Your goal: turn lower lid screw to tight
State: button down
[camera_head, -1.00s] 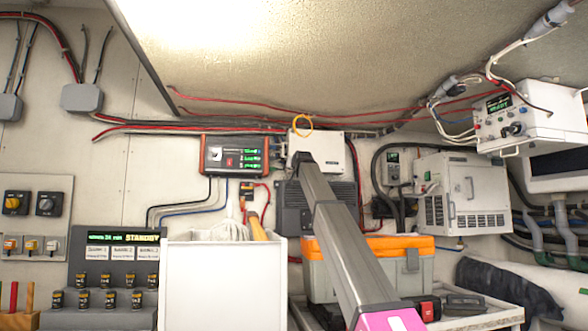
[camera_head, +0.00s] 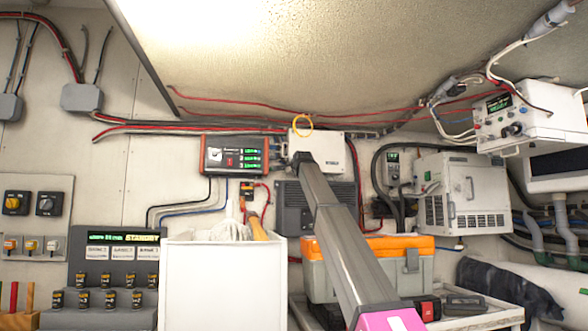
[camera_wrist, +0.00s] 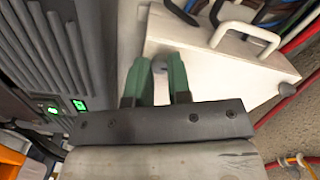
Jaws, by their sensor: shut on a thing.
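A white box (camera_head: 332,148) is fixed to the wall in the middle of the head view, with an orange ring of cord above it. My arm reaches up to the box and covers its lower left part. My gripper (camera_wrist: 160,68) shows in the wrist view, with its two green fingers at the white box (camera_wrist: 200,68). The fingers are shut on a small grey piece between their tips, which looks like the lid screw (camera_wrist: 160,66). Most of it is hidden by the fingers, so I cannot tell how far it is turned.
An orange-framed charger (camera_head: 235,156) is left of the box, and a dark finned unit (camera_head: 290,205) is below it. A white bin (camera_head: 222,285) and an orange-lidded toolbox (camera_head: 412,248) stand in front. Cables run along the wall above.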

jog(key=shift+m, duration=0.9)
jog(key=c, duration=1.1)
grip_release()
jog(key=shift+o, duration=0.2)
jog(key=v, duration=1.1)
